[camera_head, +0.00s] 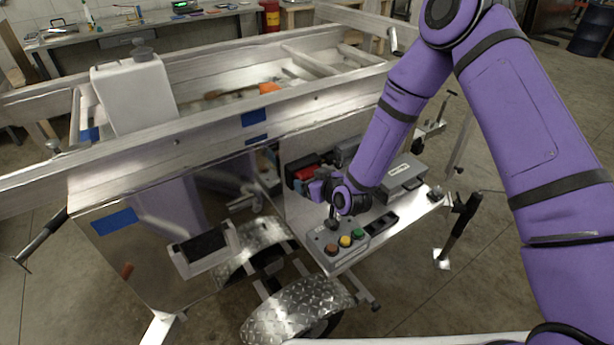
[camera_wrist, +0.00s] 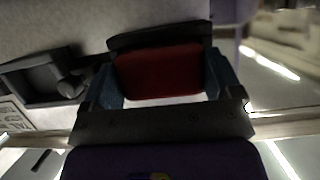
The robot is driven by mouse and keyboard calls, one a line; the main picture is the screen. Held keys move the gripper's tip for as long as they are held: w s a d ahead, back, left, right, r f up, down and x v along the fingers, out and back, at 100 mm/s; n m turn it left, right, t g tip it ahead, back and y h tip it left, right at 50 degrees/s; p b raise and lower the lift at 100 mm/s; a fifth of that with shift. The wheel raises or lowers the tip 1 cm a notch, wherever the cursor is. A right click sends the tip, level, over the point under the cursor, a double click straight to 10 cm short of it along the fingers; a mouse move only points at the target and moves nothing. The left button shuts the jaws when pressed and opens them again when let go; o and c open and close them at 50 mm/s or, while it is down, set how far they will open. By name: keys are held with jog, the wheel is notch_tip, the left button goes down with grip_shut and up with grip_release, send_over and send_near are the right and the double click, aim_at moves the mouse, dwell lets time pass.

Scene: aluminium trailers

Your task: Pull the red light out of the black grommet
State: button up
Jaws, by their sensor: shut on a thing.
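The red light (camera_wrist: 158,72) sits between the two blue-grey fingers of my gripper (camera_wrist: 163,75) in the wrist view, with a finger against each side. The black grommet (camera_wrist: 160,37) shows as a dark band just behind the light's far edge. I cannot tell how much of the light is still inside it. In the head view the red light (camera_head: 306,172) shows against the upright metal panel, with the black grommet (camera_head: 291,175) at its left. My gripper (camera_head: 318,187) is there at the light, partly hidden by my wrist.
A grey box with coloured buttons (camera_head: 338,243) stands on the shelf below my gripper. A grey case (camera_head: 402,178) lies at the right. A diamond-plate fender (camera_head: 297,312) is below. A black bracket (camera_wrist: 45,78) is on the panel left of my gripper.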

jog(key=shift+s+d, duration=0.65)
jog(key=shift+s, duration=0.3)
jog(key=shift+s+d, duration=0.6)
jog(key=shift+s, duration=0.35)
jog(key=shift+s+d, duration=0.55)
jog(key=shift+s, duration=0.25)
jog(key=shift+s+d, duration=0.6)
jog(key=shift+s, duration=0.25)
jog(key=shift+s+d, duration=0.55)
jog(key=shift+s, duration=0.25)
